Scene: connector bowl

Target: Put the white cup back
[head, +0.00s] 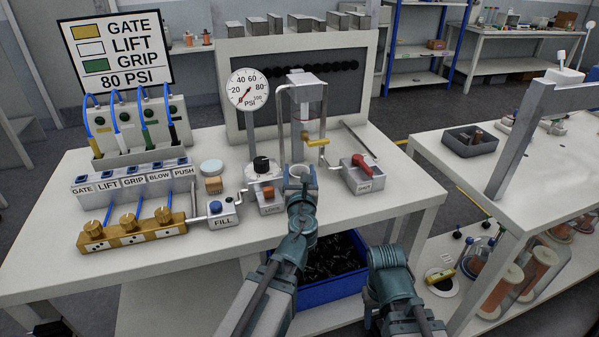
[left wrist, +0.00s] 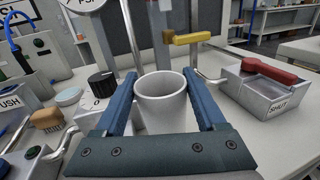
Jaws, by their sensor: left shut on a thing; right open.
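The white cup (left wrist: 162,98) is upright between the two fingers of my left gripper (left wrist: 162,90) in the left wrist view, which is shut on it. In the head view my left gripper (head: 300,180) is at the table's front middle, and the cup's rim (head: 299,170) shows between its fingers. The cup is in front of the stand with the clear box and yellow lever (head: 316,142). Whether the cup's base touches the table is hidden. My right arm (head: 392,280) is low, in front of the table; its fingertips cannot be made out.
A box with a red lever (head: 363,174) marked SHUT stands right of the cup. A blue bin (head: 330,290) of dark parts is below the table edge. A second table (head: 540,170) is at right.

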